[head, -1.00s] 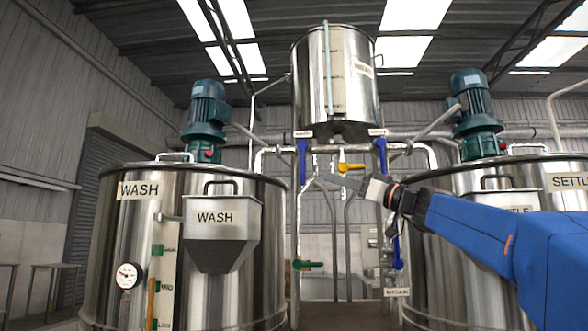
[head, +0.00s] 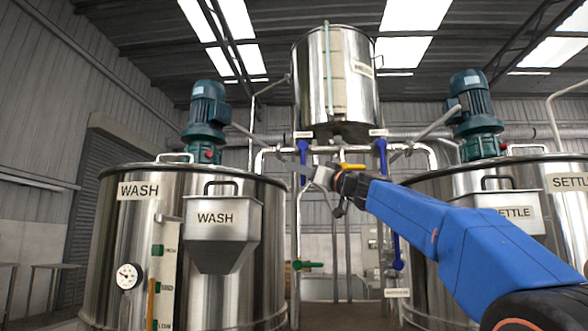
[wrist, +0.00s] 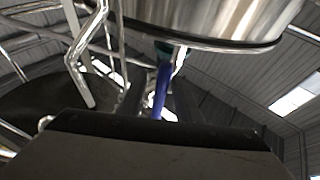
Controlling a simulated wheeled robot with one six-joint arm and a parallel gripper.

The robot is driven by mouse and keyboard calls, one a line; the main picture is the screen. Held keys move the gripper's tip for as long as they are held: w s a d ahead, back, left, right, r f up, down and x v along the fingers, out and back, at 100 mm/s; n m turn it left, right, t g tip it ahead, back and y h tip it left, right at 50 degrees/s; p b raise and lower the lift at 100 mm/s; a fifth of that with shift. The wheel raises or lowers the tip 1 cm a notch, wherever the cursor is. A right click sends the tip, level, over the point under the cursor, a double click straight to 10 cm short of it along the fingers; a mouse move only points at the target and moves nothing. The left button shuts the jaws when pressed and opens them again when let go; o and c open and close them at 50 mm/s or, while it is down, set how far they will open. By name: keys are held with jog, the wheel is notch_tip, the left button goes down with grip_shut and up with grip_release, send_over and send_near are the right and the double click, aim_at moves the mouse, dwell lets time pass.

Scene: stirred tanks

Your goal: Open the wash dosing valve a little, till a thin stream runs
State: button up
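The wash dosing valve's blue lever (head: 303,160) hangs upright below a small label (head: 303,134), on the left under the raised steel tank (head: 310,75). The label is too small to read for certain. My gripper (head: 318,177) is just right of the lever's lower end, seemingly close to it; contact cannot be told. Its fingers are too small to show whether they are open. In the wrist view a blue lever (wrist: 160,92) stands beyond the dark gripper body, which hides its lower part. I see no stream.
A second blue lever (head: 381,158) hangs to the right, and a yellow handle (head: 350,166) sits between, close to my gripper. A green handle (head: 308,265) is lower. The WASH tank (head: 130,245) and settle tank (head: 440,184) flank the pipework.

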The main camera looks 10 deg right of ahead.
jog(key=shift+x, duration=0.85)
grip_shut()
